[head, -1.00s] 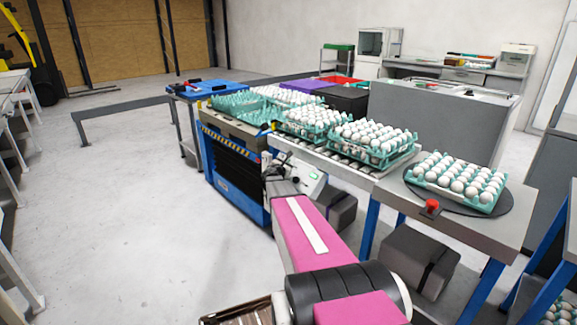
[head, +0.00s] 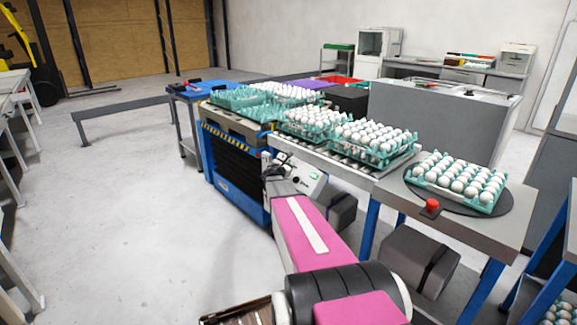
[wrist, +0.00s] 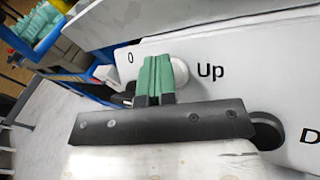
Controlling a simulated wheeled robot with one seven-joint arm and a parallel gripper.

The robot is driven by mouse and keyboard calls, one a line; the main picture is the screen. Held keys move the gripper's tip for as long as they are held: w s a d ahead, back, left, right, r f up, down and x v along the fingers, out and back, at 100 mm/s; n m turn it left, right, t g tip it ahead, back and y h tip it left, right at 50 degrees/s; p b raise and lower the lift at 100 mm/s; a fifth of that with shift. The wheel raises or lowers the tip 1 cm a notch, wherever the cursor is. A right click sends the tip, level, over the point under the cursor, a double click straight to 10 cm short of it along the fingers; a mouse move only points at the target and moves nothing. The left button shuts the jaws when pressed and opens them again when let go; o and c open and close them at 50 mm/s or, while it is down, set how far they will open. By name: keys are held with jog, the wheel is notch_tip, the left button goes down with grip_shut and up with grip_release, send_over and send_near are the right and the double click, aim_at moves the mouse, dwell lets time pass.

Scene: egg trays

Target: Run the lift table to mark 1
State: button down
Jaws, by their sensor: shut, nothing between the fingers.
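The lift table (head: 230,170) is blue with black bellows and a yellow-black striped edge, and it bears green egg trays (head: 238,98). A white control panel (head: 308,181) is beside it. In the wrist view the panel shows the letters "Up" (wrist: 210,72), a "0", and a cut-off "D". My gripper (wrist: 156,62) has green fingers, shut and empty, at the pale round Up button (wrist: 182,74). The fingers hide part of it, so I cannot tell contact for sure. Another round button (wrist: 266,130) is near the "D". I cannot read a height mark.
A roller conveyor (head: 335,163) with egg trays adjoins the lift table on the right. Beyond it are a turntable (head: 420,198) with a full egg tray and a red button (head: 432,205).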

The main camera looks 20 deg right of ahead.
jog(key=shift+a+r, duration=0.1)
jog(key=shift+s+a+r, duration=0.25)
jog(key=shift+a+r, duration=0.3)
jog(key=shift+a, duration=0.05)
jog(key=a+r, duration=0.1)
jog(key=s+a+r, duration=0.1)
jog(key=a+r, duration=0.1)
jog(key=shift+s+a+r, duration=0.15)
jog(key=shift+a+r, duration=0.05)
jog(key=shift+a, duration=0.05)
dwell(0.5)
dwell(0.6)
